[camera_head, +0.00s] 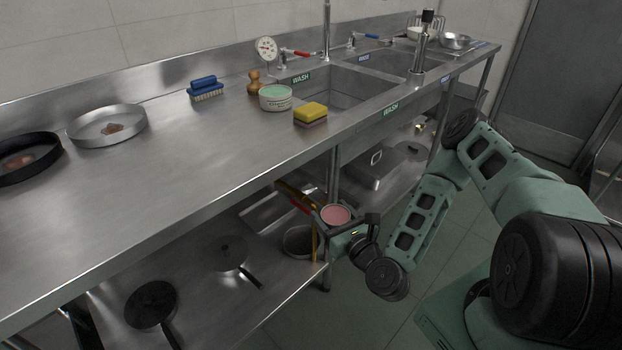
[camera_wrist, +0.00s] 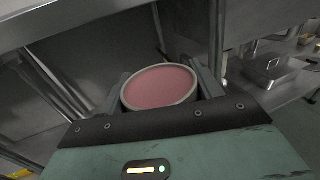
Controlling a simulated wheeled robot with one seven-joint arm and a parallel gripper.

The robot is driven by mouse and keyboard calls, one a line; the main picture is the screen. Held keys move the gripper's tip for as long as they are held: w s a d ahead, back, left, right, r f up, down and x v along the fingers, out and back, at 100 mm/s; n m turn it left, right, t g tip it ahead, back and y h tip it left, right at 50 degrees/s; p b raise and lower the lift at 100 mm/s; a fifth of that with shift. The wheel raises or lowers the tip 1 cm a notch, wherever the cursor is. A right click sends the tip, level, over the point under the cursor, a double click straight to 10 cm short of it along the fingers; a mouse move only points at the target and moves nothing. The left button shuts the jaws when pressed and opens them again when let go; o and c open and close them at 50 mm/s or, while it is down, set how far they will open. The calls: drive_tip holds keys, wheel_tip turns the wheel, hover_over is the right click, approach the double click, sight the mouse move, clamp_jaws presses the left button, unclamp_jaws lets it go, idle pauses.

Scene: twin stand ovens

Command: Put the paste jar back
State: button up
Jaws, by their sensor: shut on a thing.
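I cannot read the lettering.
On the steel counter (camera_head: 190,150) are a yellow sponge (camera_head: 311,112), a blue brush (camera_head: 205,86) and two pans (camera_head: 107,124) at left. The lower shelf (camera_head: 215,305) holds pans, a pot (camera_head: 299,241) and a lidded steel container (camera_head: 372,165). The front middle of the counter is clear.

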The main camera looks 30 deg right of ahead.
drive_tip(key=f, duration=0.1)
drive_tip(key=s+d+f, duration=0.1)
drive_tip(key=f, duration=0.1)
drive_tip(key=s+d+f, duration=0.1)
drive_tip(key=f, duration=0.1)
drive_tip(key=shift+s, duration=0.15)
drive_tip(key=shift+r, duration=0.15)
drive_tip(key=shift+r, duration=0.1)
